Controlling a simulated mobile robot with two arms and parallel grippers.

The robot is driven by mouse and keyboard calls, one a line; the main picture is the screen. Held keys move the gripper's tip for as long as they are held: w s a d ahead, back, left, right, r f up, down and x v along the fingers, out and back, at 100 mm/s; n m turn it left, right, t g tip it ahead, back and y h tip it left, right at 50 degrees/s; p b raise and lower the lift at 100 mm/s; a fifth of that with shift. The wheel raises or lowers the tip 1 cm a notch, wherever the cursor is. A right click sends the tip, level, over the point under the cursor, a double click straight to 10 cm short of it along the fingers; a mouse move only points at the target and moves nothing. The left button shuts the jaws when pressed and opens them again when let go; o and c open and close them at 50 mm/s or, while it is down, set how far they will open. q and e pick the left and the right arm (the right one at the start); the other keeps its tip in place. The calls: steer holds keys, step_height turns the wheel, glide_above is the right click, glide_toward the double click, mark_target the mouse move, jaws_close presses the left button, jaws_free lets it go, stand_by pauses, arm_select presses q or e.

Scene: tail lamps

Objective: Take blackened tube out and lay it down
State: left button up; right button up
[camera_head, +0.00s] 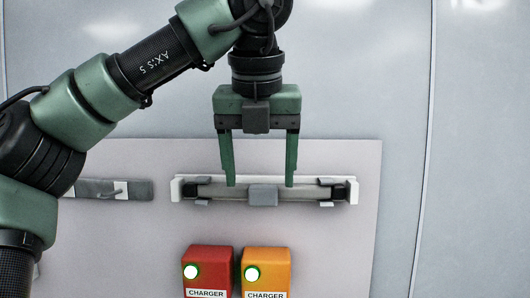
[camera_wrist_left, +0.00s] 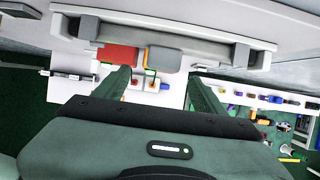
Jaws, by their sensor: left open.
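In the head view, a lamp fixture (camera_head: 355,190) with a white back is mounted on the pale panel. A grey tube (camera_head: 223,194) with darkened ends lies horizontally in it, held between dark end sockets. A grey block (camera_head: 263,195) covers the tube's middle. My left gripper (camera_head: 260,184) is open, its fingers pointing down, one tip on each side of the block, at or just in front of the tube. I cannot tell whether they touch it. In the left wrist view the tube (camera_wrist_left: 130,36) spans the fixture beyond the open fingers (camera_wrist_left: 158,74). My right gripper is out of view.
Below the fixture are a red charger (camera_head: 208,265) and an orange charger (camera_head: 266,265), both with lit lights. A grey bar (camera_head: 135,190) with a small hook is left of the fixture. The panel (camera_head: 340,250) is clear at lower right. The wrist view shows several small items at right.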

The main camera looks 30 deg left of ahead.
mark_target(262, 193)
arm_select(q)
steer(key=x, duration=0.2)
steer(key=shift+w+a+f, duration=0.15)
steer(key=shift+w+f, duration=0.05)
steer(key=shift+f, duration=0.15)
steer(key=shift+w+f, duration=0.6)
steer(key=shift+w, duration=0.05)
steer(key=shift+s, duration=0.1)
steer(key=shift+s+r, duration=0.1)
steer(key=shift+s, duration=0.15)
steer(key=c, duration=1.4)
steer(key=o, duration=0.5)
steer(key=shift+c, duration=0.2)
jaws_close()
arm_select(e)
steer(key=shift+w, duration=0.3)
